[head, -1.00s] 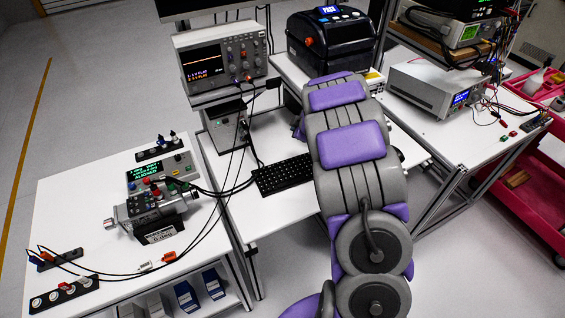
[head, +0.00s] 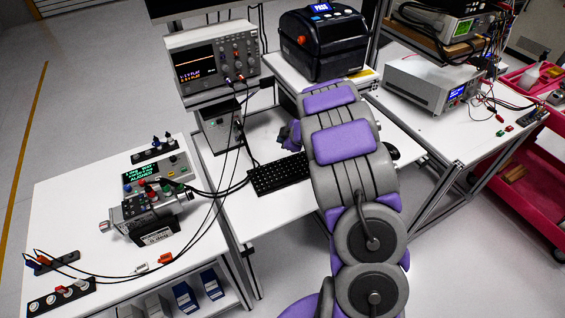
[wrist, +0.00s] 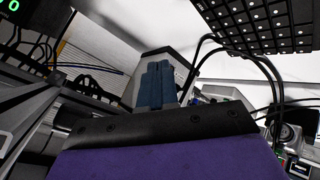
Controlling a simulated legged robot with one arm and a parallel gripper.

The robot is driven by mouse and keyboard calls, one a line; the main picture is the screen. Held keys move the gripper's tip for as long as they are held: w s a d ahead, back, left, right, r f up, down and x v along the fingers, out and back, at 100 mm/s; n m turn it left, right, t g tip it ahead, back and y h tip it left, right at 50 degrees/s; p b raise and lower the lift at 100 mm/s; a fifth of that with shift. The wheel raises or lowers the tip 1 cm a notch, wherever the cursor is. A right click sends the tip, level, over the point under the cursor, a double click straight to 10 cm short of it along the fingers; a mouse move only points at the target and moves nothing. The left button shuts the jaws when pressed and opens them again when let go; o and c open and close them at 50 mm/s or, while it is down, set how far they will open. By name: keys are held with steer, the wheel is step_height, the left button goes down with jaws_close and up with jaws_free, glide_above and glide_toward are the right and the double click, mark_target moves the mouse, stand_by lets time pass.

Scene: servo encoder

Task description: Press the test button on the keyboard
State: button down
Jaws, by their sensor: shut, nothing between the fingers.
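The black keyboard (head: 275,178) lies on the white middle table, left of my arm. It also shows in the upper right of the wrist view (wrist: 262,22), where it appears tilted. I cannot make out which key is the test button. My gripper (head: 288,137) shows partly beside the upper arm, beyond the keyboard's far right corner. In the wrist view its two blue-grey fingers (wrist: 155,84) are together and empty, pointing away from the camera. The keyboard is up and right of the fingertips there, apart from them in the picture.
The oscilloscope (head: 210,65) stands above a grey box (head: 218,125) at the back. A black printer (head: 322,42) is behind my arm. Cables (head: 212,190) run left of the keyboard to the servo fixture (head: 145,212). A mouse (head: 392,152) is right of my arm.

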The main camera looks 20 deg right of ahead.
mark_target(278, 164)
steer(key=a+f+b, duration=0.3)
steer(key=b, duration=0.1)
steer(key=shift+a+f, duration=0.1)
steer(key=shift+f, duration=0.05)
steer(key=d+f+b, duration=0.1)
steer(key=f, duration=0.1)
steer(key=d+f+b, duration=0.1)
steer(key=d+b, duration=0.1)
steer(key=shift+f, duration=0.65)
steer(key=shift+a, duration=1.25)
steer(key=shift+d+f, duration=0.1)
steer(key=shift+d, duration=1)
steer(key=shift+a, duration=0.95)
steer(key=shift+d, duration=0.8)
steer(key=shift+a, duration=0.65)
steer(key=shift+d+f, duration=0.25)
steer(key=shift+d, duration=0.45)
steer(key=shift+a, duration=0.3)
